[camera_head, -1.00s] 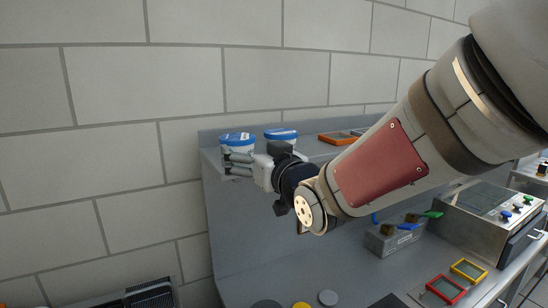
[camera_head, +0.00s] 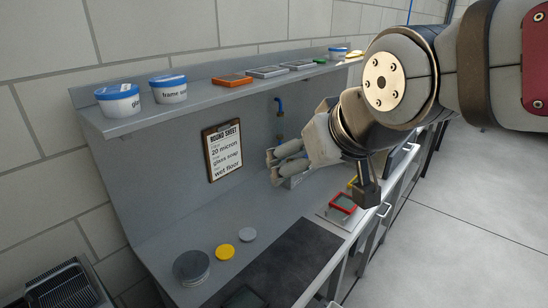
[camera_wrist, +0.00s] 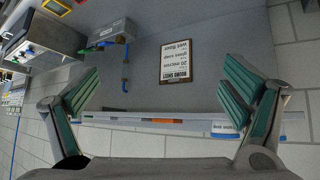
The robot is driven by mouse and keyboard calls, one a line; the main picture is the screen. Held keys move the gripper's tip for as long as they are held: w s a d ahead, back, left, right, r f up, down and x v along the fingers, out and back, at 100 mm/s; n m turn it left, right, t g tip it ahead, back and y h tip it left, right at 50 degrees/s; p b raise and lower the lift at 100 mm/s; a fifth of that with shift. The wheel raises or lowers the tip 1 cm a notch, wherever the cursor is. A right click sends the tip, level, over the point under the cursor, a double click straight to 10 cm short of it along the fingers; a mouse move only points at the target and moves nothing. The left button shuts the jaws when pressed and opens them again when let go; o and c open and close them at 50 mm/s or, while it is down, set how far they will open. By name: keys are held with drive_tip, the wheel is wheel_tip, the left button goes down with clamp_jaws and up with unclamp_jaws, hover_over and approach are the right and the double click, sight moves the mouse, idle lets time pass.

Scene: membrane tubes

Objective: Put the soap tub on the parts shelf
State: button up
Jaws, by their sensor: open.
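A white tub with a blue lid (camera_head: 118,100), its label starting "gla", stands upright at the left end of the grey wall shelf (camera_head: 205,101). A similar tub (camera_head: 169,88), its label starting "frame", stands just right of it. I cannot read "soap" on either tub. My gripper (camera_head: 272,168) is open, in front of the back panel, below the shelf and right of both tubs. In the wrist view my gripper's fingers (camera_wrist: 160,85) are spread, with nothing between them. One labelled tub (camera_wrist: 226,130) shows there beside the right finger, on the shelf edge.
Orange (camera_head: 234,80) and grey frames lie along the shelf, with another blue-lidded tub (camera_head: 338,51) farther right. A round sheet clipboard (camera_head: 223,150) hangs below. Discs (camera_head: 225,251) and a dark mat (camera_head: 285,262) lie on the counter.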

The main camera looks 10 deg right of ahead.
drive_tip(key=s+d+f+g, duration=0.1)
drive_tip(key=s+d, duration=0.1)
drive_tip(key=s, duration=0.4)
drive_tip(key=s+d+f+m+g, duration=0.1)
drive_tip(key=s+d+f+g, duration=0.1)
drive_tip(key=s, duration=0.3)
drive_tip(key=shift+s+f+m+h, duration=0.2)
drive_tip(key=shift+s+m+h, duration=0.1)
drive_tip(key=shift+s+h, duration=0.1)
drive_tip(key=shift+d, duration=0.1)
drive_tip(key=shift+c, duration=0.3)
